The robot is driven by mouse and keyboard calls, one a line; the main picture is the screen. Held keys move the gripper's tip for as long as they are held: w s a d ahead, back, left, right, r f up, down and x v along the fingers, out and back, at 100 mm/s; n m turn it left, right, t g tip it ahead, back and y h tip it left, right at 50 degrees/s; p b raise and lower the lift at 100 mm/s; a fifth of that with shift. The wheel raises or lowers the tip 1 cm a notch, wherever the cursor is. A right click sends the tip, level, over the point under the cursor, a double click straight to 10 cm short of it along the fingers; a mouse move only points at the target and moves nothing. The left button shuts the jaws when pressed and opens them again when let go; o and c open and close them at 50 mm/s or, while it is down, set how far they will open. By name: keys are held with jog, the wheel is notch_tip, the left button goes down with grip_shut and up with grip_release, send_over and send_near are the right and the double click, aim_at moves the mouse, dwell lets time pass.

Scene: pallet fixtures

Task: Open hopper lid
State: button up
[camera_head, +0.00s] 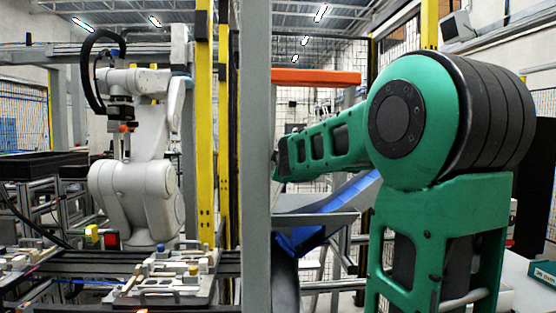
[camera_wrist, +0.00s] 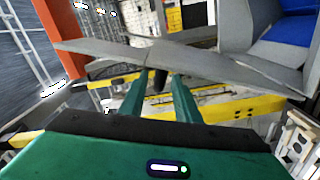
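A grey sheet-metal lid (camera_wrist: 225,68) crosses the wrist view below the grey hopper body (camera_wrist: 238,25), which has a blue inside (camera_wrist: 290,38). In the head view the grey lid (camera_head: 318,222) shows beside the blue chute (camera_head: 345,195). My gripper (camera_wrist: 161,75) has its two green fingers apart at the lid's near edge. A small dark knob or handle (camera_wrist: 159,80) shows between the fingers, with gaps beside it; I cannot tell whether they touch it. In the head view the fingertips are hidden near the grey post.
A grey upright post (camera_head: 257,150) stands close left of my arm. An orange beam (camera_head: 315,77) crosses behind. Further left are a white robot arm (camera_head: 140,185) and a fixture pallet (camera_head: 165,285) on a conveyor. Yellow rails (camera_wrist: 240,106) lie below my gripper.

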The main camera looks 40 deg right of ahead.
jog(key=v, duration=0.7)
jog(key=shift+s+a, duration=0.3)
